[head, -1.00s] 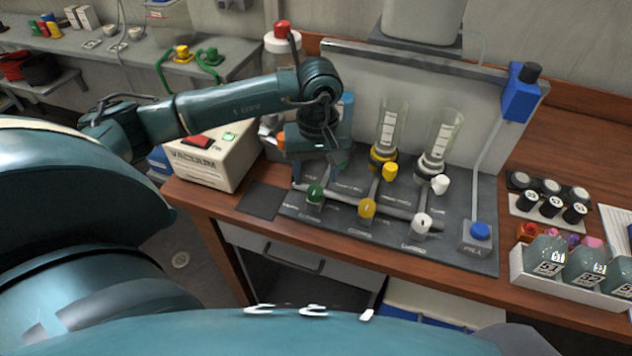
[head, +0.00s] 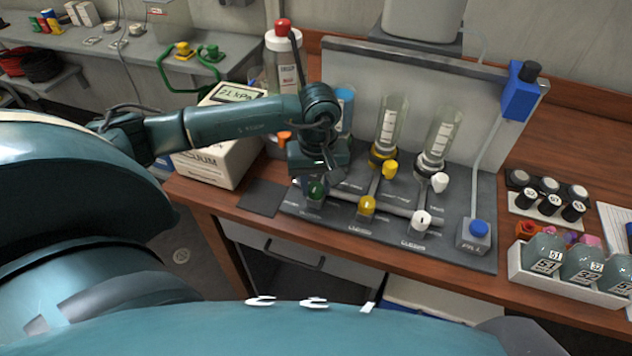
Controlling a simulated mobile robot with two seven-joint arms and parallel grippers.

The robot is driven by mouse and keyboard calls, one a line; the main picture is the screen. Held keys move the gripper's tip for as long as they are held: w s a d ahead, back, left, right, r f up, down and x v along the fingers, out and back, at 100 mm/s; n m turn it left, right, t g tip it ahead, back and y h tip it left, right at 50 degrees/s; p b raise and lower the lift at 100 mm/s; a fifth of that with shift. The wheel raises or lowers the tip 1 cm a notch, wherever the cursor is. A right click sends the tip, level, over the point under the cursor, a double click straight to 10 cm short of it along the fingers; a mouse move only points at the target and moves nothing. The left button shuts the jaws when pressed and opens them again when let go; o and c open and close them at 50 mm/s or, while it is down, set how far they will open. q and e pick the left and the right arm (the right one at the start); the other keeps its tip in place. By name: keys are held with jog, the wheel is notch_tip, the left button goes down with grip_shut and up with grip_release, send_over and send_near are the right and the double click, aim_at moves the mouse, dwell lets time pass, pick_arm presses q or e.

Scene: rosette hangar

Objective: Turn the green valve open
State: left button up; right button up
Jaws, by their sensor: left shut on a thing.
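The green valve (head: 316,191) is a small green knob at the left of the front row on the dark panel (head: 455,245). My left gripper (head: 312,184) comes down on it from above and behind, its fingers around the knob, shut on it. The gripper body hides part of the valve and the pipe behind it. How far the knob is turned cannot be told. My right gripper is not in view.
Yellow (head: 367,205) and white (head: 421,219) knobs stand right of the green valve. Glass cylinders stand behind, with a blue button box (head: 475,236) to the right. A vacuum box (head: 215,160) and red-capped bottle (head: 284,62) stand close to my left arm.

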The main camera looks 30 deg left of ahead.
pick_arm(q)
jog(key=c, duration=0.3)
jog(key=shift+c, duration=0.2)
